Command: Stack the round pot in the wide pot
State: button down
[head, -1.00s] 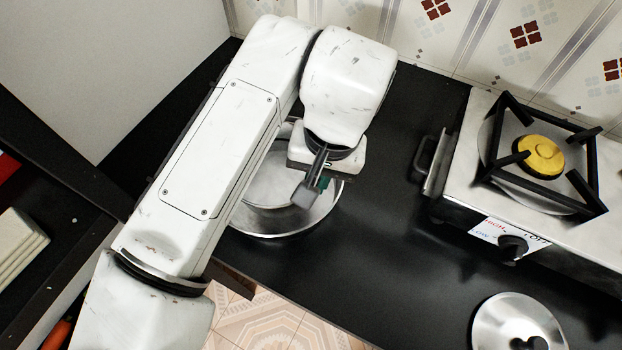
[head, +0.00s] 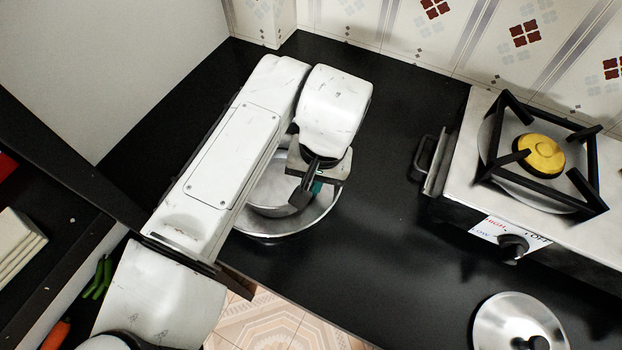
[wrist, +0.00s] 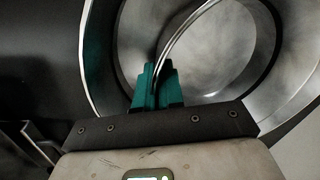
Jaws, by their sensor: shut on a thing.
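The wide pot (head: 275,229) is a shiny metal pan on the black counter, partly covered by my arm in the head view. Its wall (wrist: 98,60) curves round the left of the wrist view. The round pot (head: 266,190), a smaller metal pot, shows within the wide pot's outline. My gripper (head: 309,192) is over the right part of the wide pot. In the wrist view my gripper's teal fingers (wrist: 157,88) are shut on the rim of the round pot (wrist: 225,50). I cannot tell whether the round pot's base touches the wide pot's floor.
A stove (head: 455,190) with a yellow burner (head: 540,155) and black grate stands to the right. A metal lid (head: 510,325) lies at the front right. The counter (head: 385,220) between pots and stove is clear. A tiled wall (head: 340,22) bounds the back.

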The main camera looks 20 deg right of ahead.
jog(key=shift+f, duration=0.25)
jog(key=c, duration=1.3)
grip_release()
jog(key=shift+o, duration=0.2)
notch_tip(320, 180, up, 13)
jog(key=d+p, duration=0.1)
jog(key=shift+s+d+f, duration=0.2)
jog(key=shift+s+d, duration=0.05)
jog(key=shift+s, duration=0.15)
